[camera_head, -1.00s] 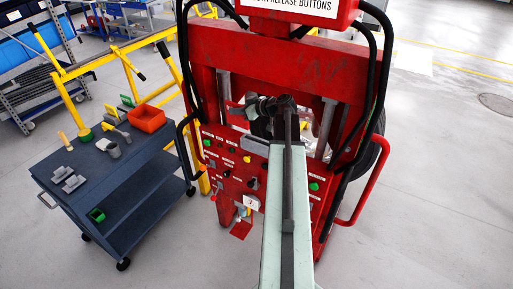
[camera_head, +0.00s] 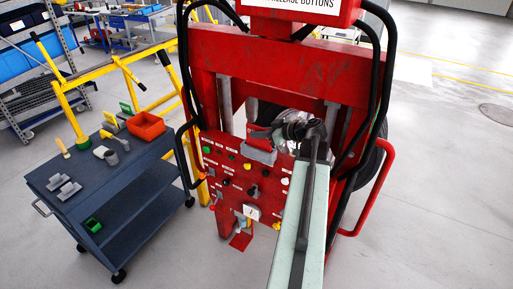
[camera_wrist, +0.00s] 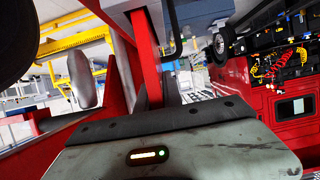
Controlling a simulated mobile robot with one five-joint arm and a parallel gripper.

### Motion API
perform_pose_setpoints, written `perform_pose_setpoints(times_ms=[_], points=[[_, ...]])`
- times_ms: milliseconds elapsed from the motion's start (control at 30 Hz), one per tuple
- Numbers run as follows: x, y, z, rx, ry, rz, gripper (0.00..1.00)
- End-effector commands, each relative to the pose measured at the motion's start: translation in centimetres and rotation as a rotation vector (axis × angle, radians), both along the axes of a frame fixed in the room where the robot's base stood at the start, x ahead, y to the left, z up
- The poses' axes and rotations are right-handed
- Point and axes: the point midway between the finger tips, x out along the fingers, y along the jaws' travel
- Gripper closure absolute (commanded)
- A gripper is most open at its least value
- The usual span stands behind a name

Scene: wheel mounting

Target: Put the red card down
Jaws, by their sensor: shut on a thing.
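The red card (camera_head: 258,137) stands upright in the head view, at the top of the grey holder (camera_head: 260,154) on the front of the red machine. I cannot tell whether its lower edge is inside the holder. My gripper (camera_head: 267,132) reaches it from the right and is shut on it. My wrist hides part of the area behind. In the wrist view a narrow red strip (camera_wrist: 147,60), probably the card seen edge-on, rises beyond the grey gripper body.
The red machine (camera_head: 285,58) has a panel of knobs and labels below the holder, with black hoses on both sides. A dark blue cart (camera_head: 130,175) at left carries small parts and a red-orange bin (camera_head: 146,126). The floor at right is clear.

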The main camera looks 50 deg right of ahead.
Motion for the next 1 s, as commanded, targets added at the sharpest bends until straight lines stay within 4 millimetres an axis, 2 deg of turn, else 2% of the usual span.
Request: perform_pose_setpoints(times_ms=[233, 467, 600, 633, 700, 1000], points=[[0.0, 0.0, -3.9, 0.0, 0.0, 0.0, 1.0], [0.1, 0.1, -3.5, 0.0, 0.0, 0.001, 1.0], [0.1, 0.1, -3.9, 0.0, 0.0, 0.001, 1.0], [0.1, 0.1, -3.8, 0.0, 0.0, 0.001, 0.84], [0.1, 0.1, -3.7, 0.0, 0.0, 0.001, 0.68], [0.1, 0.1, -3.6, 0.0, 0.0, 0.002, 0.68]])
